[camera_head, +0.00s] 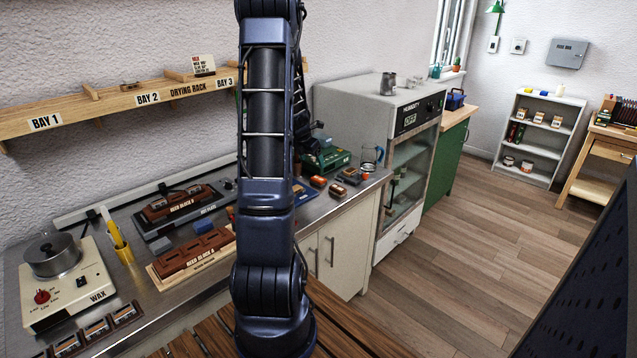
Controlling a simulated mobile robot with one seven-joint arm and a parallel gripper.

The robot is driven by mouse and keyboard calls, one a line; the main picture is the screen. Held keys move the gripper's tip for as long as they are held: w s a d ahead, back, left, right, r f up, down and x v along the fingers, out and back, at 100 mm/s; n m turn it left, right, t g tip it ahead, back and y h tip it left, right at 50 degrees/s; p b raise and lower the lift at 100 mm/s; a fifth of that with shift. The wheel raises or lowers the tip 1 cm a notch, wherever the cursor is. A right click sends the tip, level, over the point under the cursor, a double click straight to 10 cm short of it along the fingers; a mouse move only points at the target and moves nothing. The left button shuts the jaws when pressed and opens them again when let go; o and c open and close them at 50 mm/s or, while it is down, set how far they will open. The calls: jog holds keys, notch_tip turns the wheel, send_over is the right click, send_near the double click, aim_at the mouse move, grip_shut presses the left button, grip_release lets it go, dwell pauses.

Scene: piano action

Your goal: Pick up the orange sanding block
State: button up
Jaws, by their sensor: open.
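A small orange block (318,182), which looks like the orange sanding block, lies on the steel counter just right of my upright arm. A second small orange-brown piece (337,190) lies close to its right, and I cannot tell for certain which is the sanding block. My gripper (308,147) is the dark end of my folded arm, mostly hidden behind the upright link. It appears above and behind the orange block, apart from it, open, with nothing visible in it. Its fingers are not clear.
A green machine (328,160) and a glass jug (370,157) stand behind the blocks. A humidity cabinet (350,105) rises to the right. A drying rack (120,98) juts from the wall.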

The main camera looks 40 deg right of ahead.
send_over(318, 179)
jog(key=a, duration=0.1)
jog(key=f, duration=0.5)
jog(key=shift+w+a, duration=0.1)
jog(key=shift+w, duration=0.3)
jog(key=shift+s+f, duration=0.1)
jog(key=shift+f, duration=0.45)
jog(key=x, duration=0.4)
jog(key=shift+s+a+f, duration=0.1)
jog(key=shift+s+a, duration=0.1)
jog(key=shift+c, duration=0.3)
jog(key=c, duration=1)
